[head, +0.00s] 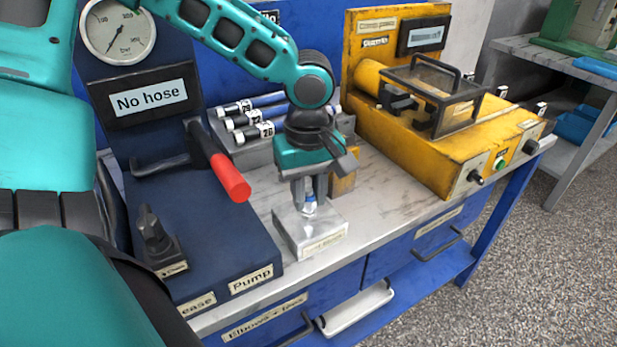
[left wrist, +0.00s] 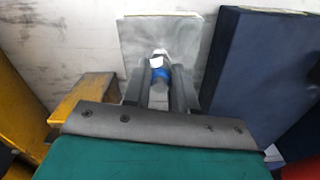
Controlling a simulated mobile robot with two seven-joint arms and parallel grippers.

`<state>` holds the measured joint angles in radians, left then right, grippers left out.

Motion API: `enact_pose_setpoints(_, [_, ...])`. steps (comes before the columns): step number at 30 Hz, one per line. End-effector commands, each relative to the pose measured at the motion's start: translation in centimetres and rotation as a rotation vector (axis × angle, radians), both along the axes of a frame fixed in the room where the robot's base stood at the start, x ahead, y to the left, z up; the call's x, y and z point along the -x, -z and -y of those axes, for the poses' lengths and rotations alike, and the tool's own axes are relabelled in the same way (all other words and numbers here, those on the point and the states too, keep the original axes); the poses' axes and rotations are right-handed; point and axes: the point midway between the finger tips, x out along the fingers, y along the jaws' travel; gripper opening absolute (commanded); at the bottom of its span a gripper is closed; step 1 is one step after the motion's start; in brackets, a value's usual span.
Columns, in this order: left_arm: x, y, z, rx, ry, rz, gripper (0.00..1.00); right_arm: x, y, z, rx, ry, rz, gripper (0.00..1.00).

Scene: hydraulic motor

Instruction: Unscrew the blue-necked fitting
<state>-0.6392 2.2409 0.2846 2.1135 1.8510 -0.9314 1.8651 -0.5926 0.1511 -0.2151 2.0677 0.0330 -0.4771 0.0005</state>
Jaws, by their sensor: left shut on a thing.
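The blue-necked fitting (head: 309,205) stands upright on a grey metal block (head: 312,240) with a label on its front face. My left gripper (head: 310,198) points straight down over the block and is shut on the fitting. In the left wrist view the fitting's blue neck (left wrist: 160,74) shows between the two fingers (left wrist: 160,90), with a pale end beyond it. The fingers hide the fitting's sides. My right gripper is not in view.
The blue pump (head: 225,250) with a red-handled lever (head: 228,176) stands left of the block. A rack (head: 225,140) of labelled cylinders is behind. A yellow machine (head: 440,140) fills the right. Bare bench lies right of the block.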

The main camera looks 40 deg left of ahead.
Motion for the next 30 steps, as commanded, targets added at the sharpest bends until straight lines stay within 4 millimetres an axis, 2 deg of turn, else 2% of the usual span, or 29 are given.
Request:
enact_pose_setpoints(7, [0.0,-0.6,0.0,0.001,0.003,0.000,0.00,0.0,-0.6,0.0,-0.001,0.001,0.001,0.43])
enact_pose_setpoints(21, [0.0,-4.2,0.0,0.000,0.004,0.000,0.00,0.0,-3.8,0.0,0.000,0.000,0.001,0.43])
enact_pose_setpoints(30, [0.0,-4.1,0.0,0.000,0.005,0.000,0.00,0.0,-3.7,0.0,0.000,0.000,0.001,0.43])
